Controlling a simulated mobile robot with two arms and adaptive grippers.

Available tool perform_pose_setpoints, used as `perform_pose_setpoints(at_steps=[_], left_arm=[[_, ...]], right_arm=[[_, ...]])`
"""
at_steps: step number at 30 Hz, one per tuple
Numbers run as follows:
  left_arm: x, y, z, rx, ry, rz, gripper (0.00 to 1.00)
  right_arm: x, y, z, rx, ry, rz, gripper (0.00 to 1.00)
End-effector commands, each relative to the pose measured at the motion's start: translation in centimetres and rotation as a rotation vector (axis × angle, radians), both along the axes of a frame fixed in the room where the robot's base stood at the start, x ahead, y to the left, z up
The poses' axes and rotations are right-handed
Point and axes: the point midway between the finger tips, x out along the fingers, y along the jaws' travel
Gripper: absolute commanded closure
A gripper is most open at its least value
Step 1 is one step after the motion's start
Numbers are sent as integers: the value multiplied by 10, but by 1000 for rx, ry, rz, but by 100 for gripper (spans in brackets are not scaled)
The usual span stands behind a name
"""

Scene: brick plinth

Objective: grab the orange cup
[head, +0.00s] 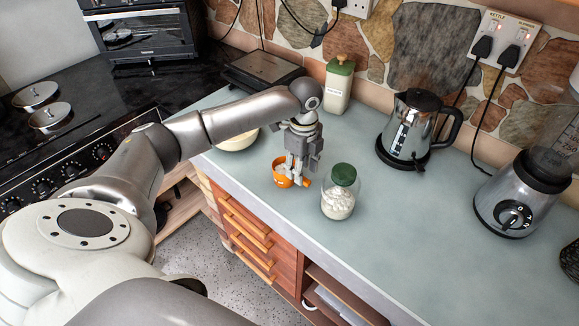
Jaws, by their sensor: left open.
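The orange cup (281,180) stands on the grey-blue counter near its front edge, with something pale inside it. A small orange part, which looks like its handle, shows at its right side. My left gripper (296,178) is open and points down at the cup, covering part of its right side. Whether the fingers touch the cup or straddle its rim or handle, I cannot tell. My right gripper is not in view.
A glass jar with a green lid (339,191) stands close to the right of the cup. A pale bowl (238,139) is behind my arm. A kettle (411,129), a blender (522,190) and a cream canister (338,84) stand farther away. The counter's right middle is clear.

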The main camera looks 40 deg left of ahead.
Motion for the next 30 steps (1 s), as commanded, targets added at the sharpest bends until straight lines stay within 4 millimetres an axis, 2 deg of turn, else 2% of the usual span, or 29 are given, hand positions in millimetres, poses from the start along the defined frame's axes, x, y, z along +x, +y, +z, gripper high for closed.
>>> perform_pose_setpoints(at_steps=[3,9,16,25,26,30], left_arm=[[-3,5,-16,2,6,3,59],[-2,5,-38,2,2,1,59],[-2,4,-40,2,1,0,59],[-2,4,-39,2,1,1,98],[-2,4,-39,2,1,1,100],[-2,4,-39,2,1,1,100]], right_arm=[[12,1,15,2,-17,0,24],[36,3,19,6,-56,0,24],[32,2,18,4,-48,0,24],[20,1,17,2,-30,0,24],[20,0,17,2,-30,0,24],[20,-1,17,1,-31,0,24]])
